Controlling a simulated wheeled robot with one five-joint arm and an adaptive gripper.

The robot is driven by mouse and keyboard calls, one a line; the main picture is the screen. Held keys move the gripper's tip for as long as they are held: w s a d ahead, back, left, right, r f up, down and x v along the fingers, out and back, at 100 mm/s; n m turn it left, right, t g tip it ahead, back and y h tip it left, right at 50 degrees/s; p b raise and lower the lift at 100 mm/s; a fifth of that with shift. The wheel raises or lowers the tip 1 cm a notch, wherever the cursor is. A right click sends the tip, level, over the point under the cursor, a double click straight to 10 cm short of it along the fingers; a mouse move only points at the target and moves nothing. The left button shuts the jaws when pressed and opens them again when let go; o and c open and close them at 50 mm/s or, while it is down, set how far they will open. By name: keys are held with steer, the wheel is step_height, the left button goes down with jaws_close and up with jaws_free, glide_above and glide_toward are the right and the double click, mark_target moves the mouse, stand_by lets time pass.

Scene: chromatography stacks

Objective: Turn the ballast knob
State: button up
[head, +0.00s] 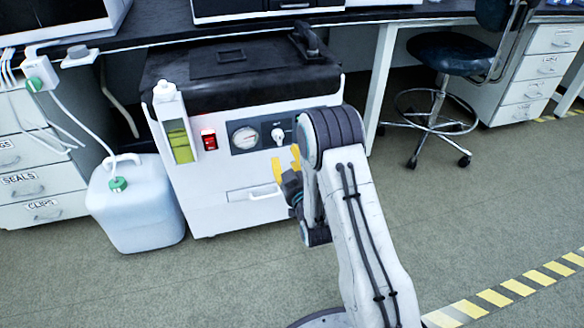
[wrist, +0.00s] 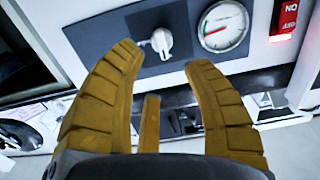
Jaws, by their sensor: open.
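The ballast knob is a small white knob (head: 278,134) on the dark panel of the white pump cabinet's front, right of a round gauge. It also shows in the wrist view as a white knob (wrist: 161,42) with a lever-like grip. My gripper (head: 286,165) has yellow fingers and is just below the knob in the head view. In the wrist view my gripper (wrist: 163,55) is open, its fingertips to either side of the knob's lower part in the picture. Nothing is between the fingers, and the knob looks a little beyond them; I cannot tell any contact.
The round gauge (head: 244,137) and a red lit switch (head: 208,139) sit beside the knob. A drawer handle (head: 262,191) is below. A white jug (head: 135,203) with tubing stands at left. A stool (head: 443,55) is at right, with open floor before it.

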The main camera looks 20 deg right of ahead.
steer(key=shift+s, duration=1.75)
steer(key=s+r+g+p, duration=0.3)
steer(key=r+p, duration=0.8)
steer(key=r, duration=0.3)
steer(key=s+r+g+p, duration=0.3)
steer(key=r+g+p, duration=0.1)
steer(key=r+p, duration=0.85)
steer(key=s+r+g+p, duration=0.7)
steer(key=s+r+p, duration=1.1)
steer(key=s+r, duration=0.8)
steer(key=shift+s+g+p, duration=0.25)
steer(key=shift+g+p, duration=0.05)
steer(key=shift+p, duration=0.1)
